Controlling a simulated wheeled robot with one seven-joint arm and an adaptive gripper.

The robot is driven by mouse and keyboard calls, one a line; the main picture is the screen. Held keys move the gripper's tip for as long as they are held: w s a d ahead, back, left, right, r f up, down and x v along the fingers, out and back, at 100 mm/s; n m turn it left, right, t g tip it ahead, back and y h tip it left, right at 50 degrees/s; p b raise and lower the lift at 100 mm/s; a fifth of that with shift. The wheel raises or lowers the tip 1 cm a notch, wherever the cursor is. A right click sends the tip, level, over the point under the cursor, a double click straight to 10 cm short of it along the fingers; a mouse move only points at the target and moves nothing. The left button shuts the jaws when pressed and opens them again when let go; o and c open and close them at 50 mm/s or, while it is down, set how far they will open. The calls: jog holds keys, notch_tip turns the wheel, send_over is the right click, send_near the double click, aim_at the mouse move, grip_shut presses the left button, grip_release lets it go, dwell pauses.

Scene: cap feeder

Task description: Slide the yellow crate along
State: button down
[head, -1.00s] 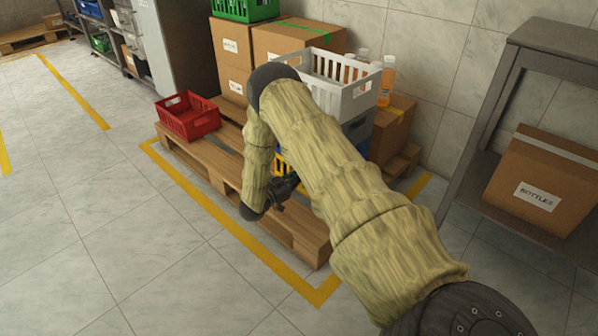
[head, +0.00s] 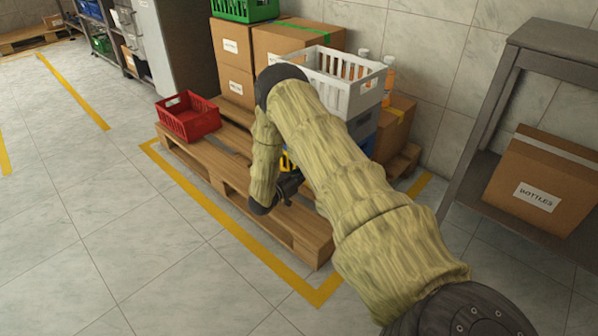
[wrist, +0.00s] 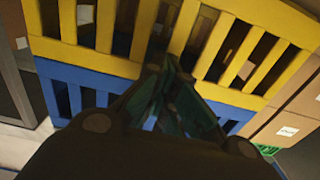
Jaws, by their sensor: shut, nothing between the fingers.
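The yellow crate (head: 286,162) is mostly hidden behind my arm in the head view; only a small piece shows, low in a stack on the pallet (head: 306,232). In the wrist view its slatted yellow wall (wrist: 205,42) fills the upper part. My gripper (head: 291,186) is beside the crate's near side, low over the pallet. In the wrist view my gripper (wrist: 158,70) is shut and empty, with its fingertips at the yellow wall; I cannot tell whether they touch. A blue crate (wrist: 85,88) borders the yellow one and sits above it in the stack.
A white crate (head: 355,97) tops the stack, with bottles (head: 388,80) behind it. A red crate (head: 187,118) sits at the pallet's left end. Cartons (head: 232,52) stand behind. A shelf (head: 480,150) is at right. Floor left of the pallet is clear.

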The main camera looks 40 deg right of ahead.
jog(key=shift+w+d, duration=0.1)
jog(key=shift+d, duration=1.65)
jog(key=a+p, duration=0.2)
jog(key=a, duration=0.6)
jog(key=shift+s, duration=0.3)
jog(key=shift+a, duration=0.1)
